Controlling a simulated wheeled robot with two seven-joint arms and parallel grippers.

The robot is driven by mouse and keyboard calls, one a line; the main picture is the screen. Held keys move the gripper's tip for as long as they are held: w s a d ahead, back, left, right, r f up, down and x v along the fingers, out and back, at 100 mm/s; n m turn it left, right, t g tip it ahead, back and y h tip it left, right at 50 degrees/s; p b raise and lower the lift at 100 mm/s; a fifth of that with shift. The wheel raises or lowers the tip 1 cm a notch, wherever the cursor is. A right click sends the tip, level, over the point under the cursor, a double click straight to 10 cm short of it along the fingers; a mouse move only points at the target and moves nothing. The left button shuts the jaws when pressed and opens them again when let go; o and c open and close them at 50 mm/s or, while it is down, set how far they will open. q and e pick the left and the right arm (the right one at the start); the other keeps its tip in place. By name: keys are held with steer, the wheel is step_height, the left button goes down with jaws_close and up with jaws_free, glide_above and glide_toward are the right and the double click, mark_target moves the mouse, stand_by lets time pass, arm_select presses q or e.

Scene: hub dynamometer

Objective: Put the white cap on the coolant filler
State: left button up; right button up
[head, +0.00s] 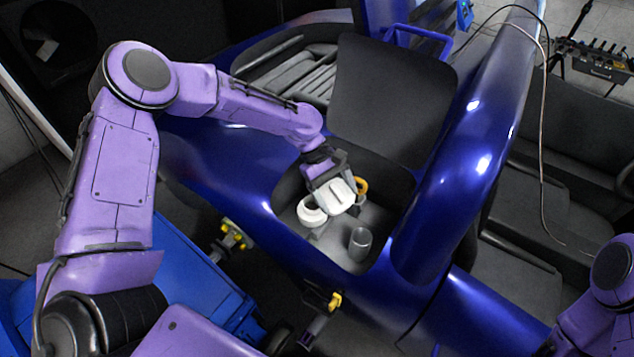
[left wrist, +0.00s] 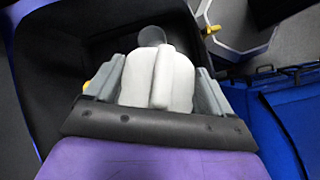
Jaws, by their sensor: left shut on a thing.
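The white cap (head: 336,196) is in my left gripper (head: 333,185), over the open bay in the blue car body. In the left wrist view the cap (left wrist: 160,80) sits between the two grey fingers, its raised ridge facing the camera. A white round neck, which looks like the coolant filler (head: 311,213), stands just left of and below the cap in the head view. The cap appears beside it and not seated on it; the exact gap is hard to tell. My right gripper is out of view; only part of that arm shows at the lower right.
A grey cylinder (head: 360,243) stands in the bay near the filler. The glossy blue bodywork (head: 460,190) and a black panel (head: 390,100) border the bay.

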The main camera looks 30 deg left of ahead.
arm_select(q)
steer(key=w+a+f+n+t+y, duration=0.1)
steer(key=a+f+n+t, duration=0.2)
steer(key=n, duration=0.4)
steer(key=w+a+f+n+t+y+b, duration=0.1)
steer(key=a+f+n+t, duration=0.1)
steer(key=f+n+t, duration=0.2)
steer(key=w+a+f+n+t+y+b, duration=0.1)
steer(key=a+f+n+t+y, duration=0.1)
steer(key=n, duration=0.8)
steer(key=shift+a+f+n+t, duration=0.4)
steer(key=shift+a+f+t, duration=0.45)
steer(key=shift+t, duration=0.55)
steer(key=shift+d+b, duration=0.1)
steer(key=shift+b, duration=0.3)
steer(key=shift+s+f+b, duration=0.1)
steer(key=shift+f+b, duration=0.35)
steer(key=shift+b, duration=0.05)
steer(key=o, duration=0.9)
steer(key=shift+r, duration=0.1)
